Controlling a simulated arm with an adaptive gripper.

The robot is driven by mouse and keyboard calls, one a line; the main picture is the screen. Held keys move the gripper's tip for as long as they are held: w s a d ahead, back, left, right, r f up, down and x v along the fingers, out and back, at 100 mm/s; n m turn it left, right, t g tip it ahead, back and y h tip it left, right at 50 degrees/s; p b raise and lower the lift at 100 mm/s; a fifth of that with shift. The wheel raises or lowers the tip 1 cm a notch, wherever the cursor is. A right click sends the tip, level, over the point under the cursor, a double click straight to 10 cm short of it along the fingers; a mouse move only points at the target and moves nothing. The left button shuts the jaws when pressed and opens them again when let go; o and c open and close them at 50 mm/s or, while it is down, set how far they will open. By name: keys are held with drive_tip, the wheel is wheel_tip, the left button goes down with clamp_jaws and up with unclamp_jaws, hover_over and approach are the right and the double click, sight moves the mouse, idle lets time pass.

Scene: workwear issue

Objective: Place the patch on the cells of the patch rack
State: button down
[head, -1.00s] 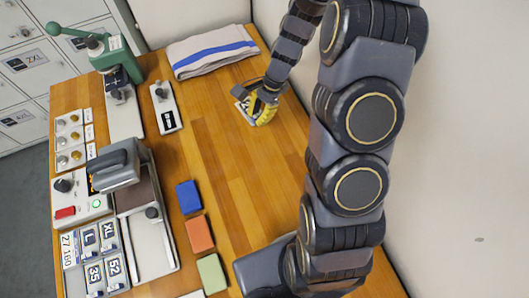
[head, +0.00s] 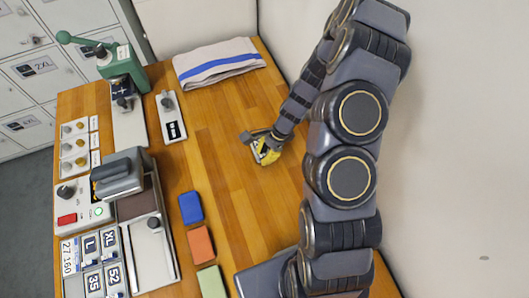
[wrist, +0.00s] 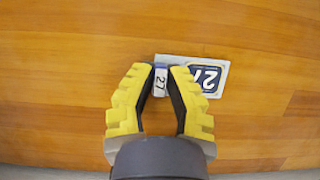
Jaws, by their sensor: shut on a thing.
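My gripper (wrist: 160,75) has yellow fingers and is shut on the upright tab of a patch. The patch (wrist: 223,73) is a pale plate with a dark blue face reading 27, sticking out to the right of the fingers in the wrist view. The tab also reads 27. In the head view my gripper (head: 266,152) is over the middle of the wooden table; whether the patch touches the wood is unclear. The patch rack (head: 70,258) is at the lower left, with patches reading L, XL, 35 and 52; its left strip reads 27 and 160.
A grey press (head: 122,175) stands behind the rack, and a green lever press (head: 122,62) at the far left. Blue (head: 190,207), orange (head: 201,245) and green (head: 212,282) blocks lie between rack and arm. A striped towel (head: 218,62) lies at the back. The middle table is clear.

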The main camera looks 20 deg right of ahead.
drive_tip(key=c, duration=1.2)
unclamp_jaws()
drive_tip(key=shift+f, duration=0.1)
drive_tip(key=shift+o, duration=0.2)
drive_tip(key=v, duration=1.2)
drive_tip(key=s+a+r+n+g+h, duration=0.1)
drive_tip(key=s+a+r+n, duration=0.25)
drive_tip(key=r, duration=0.25)
drive_tip(key=s+a+r+n, duration=0.2)
drive_tip(key=a+r+n, duration=0.1)
drive_tip(key=r+n, duration=0.2)
drive_tip(key=s+a+r+n+h, duration=0.1)
drive_tip(key=s+r+n, duration=0.3)
drive_tip(key=s, duration=0.3)
drive_tip(key=s+a+r+n+h, duration=0.1)
drive_tip(key=s+r+n+h, duration=0.1)
drive_tip(key=s+r+n, duration=0.2)
drive_tip(key=s+n, duration=0.1)
drive_tip(key=s, duration=0.2)
drive_tip(key=shift+g, duration=0.4)
drive_tip(key=shift+o, duration=1)
drive_tip(key=shift+s+d+n+h, duration=0.1)
drive_tip(key=shift+s+n+h, duration=0.2)
drive_tip(key=shift+s, duration=0.2)
